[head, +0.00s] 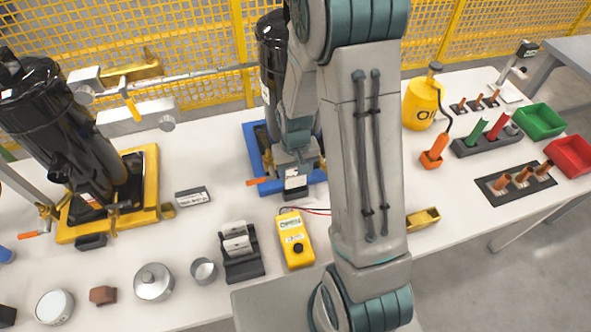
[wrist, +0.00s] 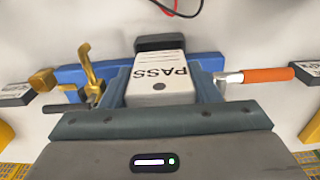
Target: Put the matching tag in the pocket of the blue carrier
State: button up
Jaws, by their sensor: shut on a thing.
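My gripper (head: 295,160) is over the blue carrier (head: 252,158), in front of a black compressor (head: 270,60). It is shut on a white tag (wrist: 158,78) that reads PASS in the wrist view; the tag's near end is between the fingers. The tag's far end meets the black pocket (wrist: 160,42) at the carrier's edge; I cannot tell whether it is inside or only above it. In the head view the tag (head: 296,182) shows small below the gripper. A black rack (head: 243,268) holds other white tags.
A yellow tester (head: 295,245) with a red wire lies in front of the carrier. An orange-handled clamp (wrist: 265,75) and a brass clamp (wrist: 90,70) flank the pocket. A yellow carrier (head: 150,165) with another compressor stands left. A label block (head: 193,196) lies between the carriers.

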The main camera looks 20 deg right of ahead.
aim_at(295, 186)
jog(key=shift+f+b, duration=1.75)
jog(key=shift+f, duration=0.5)
jog(key=shift+f+b, duration=0.5)
jog(key=shift+f, duration=0.05)
jog(key=o, duration=1)
jog(key=shift+d, duration=0.1)
jog(key=shift+o, duration=0.2)
jog(key=shift+a, duration=0.25)
jog(key=c, duration=0.3)
jog(key=shift+c, duration=0.2)
jog(key=shift+d+r, duration=0.1)
jog(key=shift+r, duration=0.05)
